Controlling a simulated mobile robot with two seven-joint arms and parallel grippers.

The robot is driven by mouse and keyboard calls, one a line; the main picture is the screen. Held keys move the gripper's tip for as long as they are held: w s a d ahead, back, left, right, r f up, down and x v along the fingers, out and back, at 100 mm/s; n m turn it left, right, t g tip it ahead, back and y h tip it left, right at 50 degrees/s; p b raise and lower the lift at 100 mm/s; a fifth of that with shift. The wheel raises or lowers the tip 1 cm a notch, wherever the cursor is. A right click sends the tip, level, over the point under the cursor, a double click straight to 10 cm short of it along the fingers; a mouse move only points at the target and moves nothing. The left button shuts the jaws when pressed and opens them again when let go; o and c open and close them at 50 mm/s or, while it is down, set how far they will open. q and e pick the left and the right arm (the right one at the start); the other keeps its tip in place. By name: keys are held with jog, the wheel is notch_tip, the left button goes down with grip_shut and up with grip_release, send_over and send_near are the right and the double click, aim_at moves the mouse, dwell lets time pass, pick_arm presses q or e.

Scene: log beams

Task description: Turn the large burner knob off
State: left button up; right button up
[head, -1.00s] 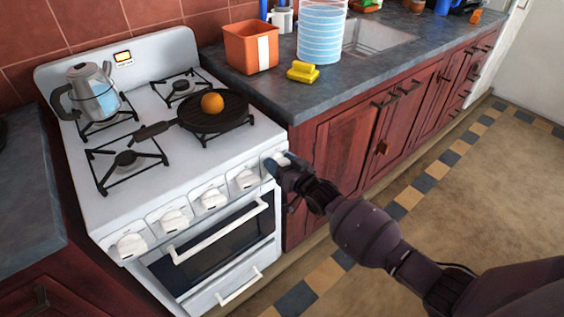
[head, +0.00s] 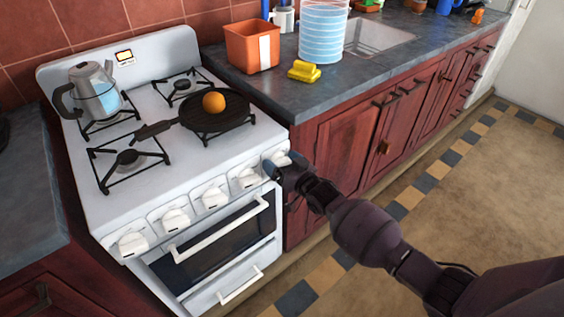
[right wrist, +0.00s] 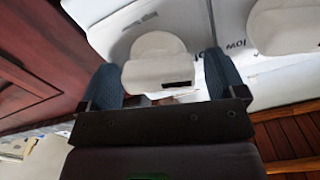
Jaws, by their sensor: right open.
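The white stove (head: 190,165) has a row of several white knobs along its front edge. My right gripper (head: 281,166) is at the rightmost knob (head: 279,157). In the right wrist view this knob (right wrist: 155,62) sits between the two blue fingertips, with a small gap on its right side; whether the left finger touches it I cannot tell. The gripper is open and not closed on the knob. The knob has a dark mark near its lower edge. Which knob is the large burner's cannot be read. My left gripper is not in view.
A black pan (head: 215,112) with an orange (head: 213,102) sits on a burner, its handle pointing left. A kettle (head: 95,90) stands at the back left. The oven handle (head: 222,232) runs below the knobs. A red wooden cabinet (head: 345,145) adjoins the stove's right side.

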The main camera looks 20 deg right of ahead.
jog(key=p+v, duration=0.1)
jog(key=v, duration=0.9)
jog(key=shift+s+p, duration=0.35)
jog(key=shift+s, duration=0.05)
jog(key=shift+d, duration=0.15)
jog(key=s+d+f+g+h+p, duration=0.1)
jog(key=s+f+g+h, duration=0.2)
jog(key=s, duration=1.1)
jog(key=s+d+f+g+h, duration=0.2)
jog(key=s+g+h, duration=0.1)
jog(key=s, duration=1.1)
jog(key=shift+d+f+p, duration=0.25)
jog(key=shift+f+p, duration=0.1)
jog(key=shift+f, duration=0.05)
